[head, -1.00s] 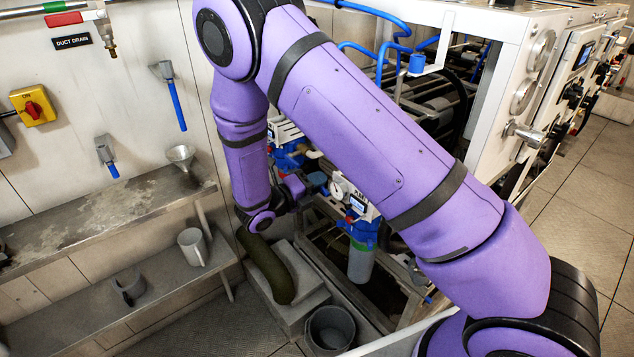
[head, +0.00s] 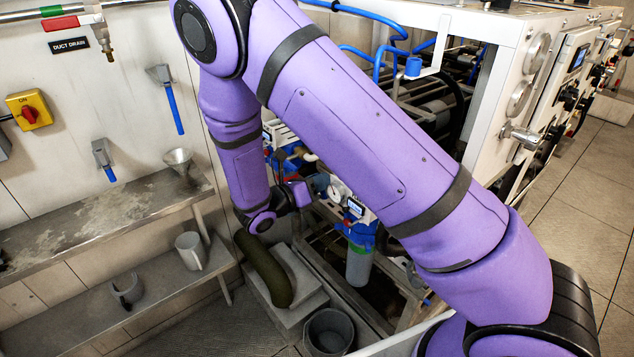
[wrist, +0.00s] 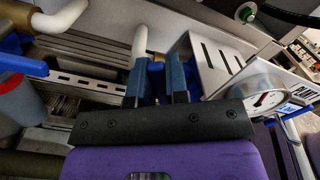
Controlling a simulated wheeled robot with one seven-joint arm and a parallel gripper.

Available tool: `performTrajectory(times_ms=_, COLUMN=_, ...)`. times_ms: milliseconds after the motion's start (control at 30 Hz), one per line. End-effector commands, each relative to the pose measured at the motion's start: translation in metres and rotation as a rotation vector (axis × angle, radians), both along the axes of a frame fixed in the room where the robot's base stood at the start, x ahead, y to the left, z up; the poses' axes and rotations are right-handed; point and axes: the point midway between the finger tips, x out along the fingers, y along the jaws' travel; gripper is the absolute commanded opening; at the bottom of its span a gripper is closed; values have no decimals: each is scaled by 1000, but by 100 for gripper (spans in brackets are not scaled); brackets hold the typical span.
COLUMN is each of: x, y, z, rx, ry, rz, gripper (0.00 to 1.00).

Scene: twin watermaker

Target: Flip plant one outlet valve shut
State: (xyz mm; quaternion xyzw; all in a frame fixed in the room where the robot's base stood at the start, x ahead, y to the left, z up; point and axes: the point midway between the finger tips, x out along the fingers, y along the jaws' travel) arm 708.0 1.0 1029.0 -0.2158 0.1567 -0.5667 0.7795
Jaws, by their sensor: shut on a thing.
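In the wrist view my gripper (wrist: 156,74) has its two blue-grey fingers close around a small blue part, which looks like the handle of the outlet valve (wrist: 156,68). The handle sits just below a white pipe elbow (wrist: 140,42), with a little brass showing beside it. The fingers and my gripper's body cover most of the valve, so its exact angle cannot be told. In the head view my arm hides the valve and the fingertips. A white panel with a round gauge (head: 334,193) and a small display (head: 355,207) stands right of my wrist.
A slotted metal bracket (wrist: 215,62) stands close right of the fingers, with a gauge (wrist: 262,95) beyond. A grey canister (head: 359,265) hangs under the panel. A bucket (head: 329,332) and a dark green hose (head: 265,270) are below my wrist. Shelves (head: 110,215) line the left wall.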

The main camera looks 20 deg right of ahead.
Motion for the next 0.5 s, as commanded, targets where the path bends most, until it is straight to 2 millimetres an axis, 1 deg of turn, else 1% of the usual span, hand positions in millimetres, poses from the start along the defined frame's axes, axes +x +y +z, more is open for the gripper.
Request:
performTrajectory(times_ms=300, x=-10, y=-3, z=4, rx=88, ry=-265, rz=1, gripper=0)
performTrajectory(times_ms=500, x=-15, y=-4, z=5, rx=130, ry=-394, rz=3, gripper=0)
